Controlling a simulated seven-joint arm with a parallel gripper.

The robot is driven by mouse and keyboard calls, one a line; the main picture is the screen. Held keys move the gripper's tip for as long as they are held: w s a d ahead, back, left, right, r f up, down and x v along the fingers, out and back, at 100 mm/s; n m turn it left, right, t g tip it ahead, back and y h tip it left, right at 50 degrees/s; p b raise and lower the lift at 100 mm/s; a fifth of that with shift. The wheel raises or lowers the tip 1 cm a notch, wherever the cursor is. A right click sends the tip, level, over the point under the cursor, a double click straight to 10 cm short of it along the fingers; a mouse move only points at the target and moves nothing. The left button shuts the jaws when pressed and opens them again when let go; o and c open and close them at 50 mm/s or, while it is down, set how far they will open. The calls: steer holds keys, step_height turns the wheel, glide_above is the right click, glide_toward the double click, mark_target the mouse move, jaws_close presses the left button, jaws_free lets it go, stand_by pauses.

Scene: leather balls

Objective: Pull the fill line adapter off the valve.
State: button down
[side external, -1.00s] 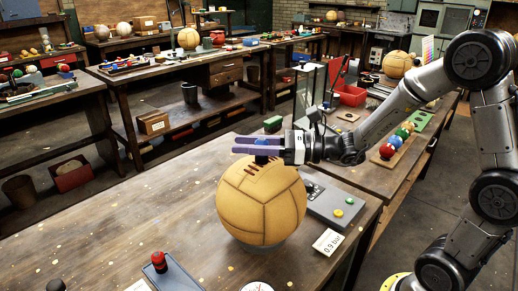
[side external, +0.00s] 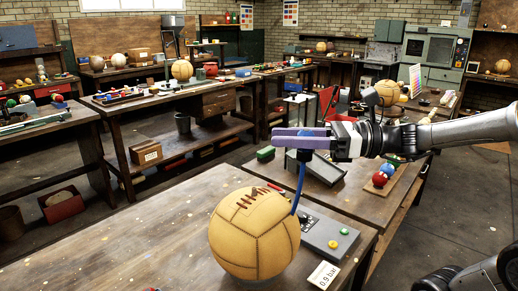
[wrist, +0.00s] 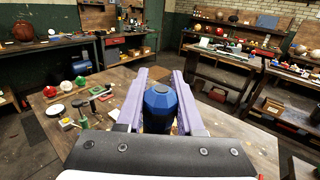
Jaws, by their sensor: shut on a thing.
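The tan leather ball (side external: 254,240) sits on the near wooden table in the side view, with its dark lacing (side external: 250,198) on top. My gripper (side external: 290,137) is raised above the ball's upper right. Its purple fingers are shut on the fill line adapter, a blue faceted piece (wrist: 160,100) between them in the wrist view. In the side view the adapter's dark lower part (side external: 304,155) shows under the fingers, apart from the ball. A blue hose (side external: 299,187) hangs from it down to the ball's right edge. The valve itself cannot be made out.
A grey control box (side external: 328,236) with coloured buttons stands right of the ball, with a "0.9 bar" card (side external: 324,275) in front. A tilted grey panel (side external: 318,168) and a rack of coloured balls (side external: 384,175) are behind. The table left of the ball is clear.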

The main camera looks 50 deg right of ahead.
steer(key=s, duration=0.1)
steer(key=s+r, duration=0.1)
steer(key=shift+s+d+r, duration=0.1)
steer(key=shift+s+d, duration=0.15)
steer(key=shift+s, duration=0.25)
step_height(320, 180, down, 8)
stand_by(1.8)
steer(key=shift+r, duration=0.15)
